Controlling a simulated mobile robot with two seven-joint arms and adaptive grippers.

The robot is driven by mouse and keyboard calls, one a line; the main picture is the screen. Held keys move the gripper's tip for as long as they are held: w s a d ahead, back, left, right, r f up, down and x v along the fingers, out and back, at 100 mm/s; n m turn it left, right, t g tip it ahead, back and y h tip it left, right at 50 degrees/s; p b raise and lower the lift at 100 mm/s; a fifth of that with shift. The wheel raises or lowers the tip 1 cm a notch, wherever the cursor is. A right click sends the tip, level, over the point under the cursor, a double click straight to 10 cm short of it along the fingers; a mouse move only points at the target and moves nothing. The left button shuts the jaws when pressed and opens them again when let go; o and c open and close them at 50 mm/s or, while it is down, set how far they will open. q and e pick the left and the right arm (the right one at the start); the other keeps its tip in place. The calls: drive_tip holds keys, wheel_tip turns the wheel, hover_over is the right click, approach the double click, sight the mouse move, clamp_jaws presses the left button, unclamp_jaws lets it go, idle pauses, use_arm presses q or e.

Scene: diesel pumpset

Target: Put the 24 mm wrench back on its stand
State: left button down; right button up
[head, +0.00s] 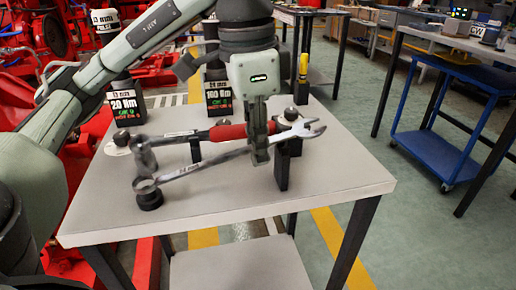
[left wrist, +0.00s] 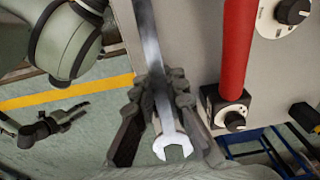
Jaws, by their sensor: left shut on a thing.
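In the head view my left gripper (head: 259,158) is shut on the steel wrench (head: 200,167), gripping its shaft near the open-jaw end. The wrench slants over the table, its jaw at the right and its ring end at the left, just over or on a small black round piece (head: 150,199); contact is unclear. In the left wrist view the wrench (left wrist: 172,143) lies between the fingers (left wrist: 163,100). A black upright post (head: 282,170), perhaps part of the stand, is just right of the gripper. My right gripper (left wrist: 45,127) seems to show small at the left; its opening is unclear.
A red-handled torque wrench (head: 228,132) lies just behind the held wrench, beside a black block with a knob (left wrist: 228,113). Display units reading 20 Nm (head: 124,105) and 160 Nm (head: 217,95) stand at the back. The front of the table (head: 225,205) is clear.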

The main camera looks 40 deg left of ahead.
use_arm(q)
drive_tip(key=shift+f+b, duration=0.9)
drive_tip(key=shift+f, duration=0.05)
idle(0.5)
drive_tip(key=c, duration=1.5)
unclamp_jaws()
drive_tip(key=r, duration=0.8)
drive_tip(key=s+r, duration=0.1)
drive_tip(key=r, duration=0.3)
drive_tip(key=shift+a, duration=0.2)
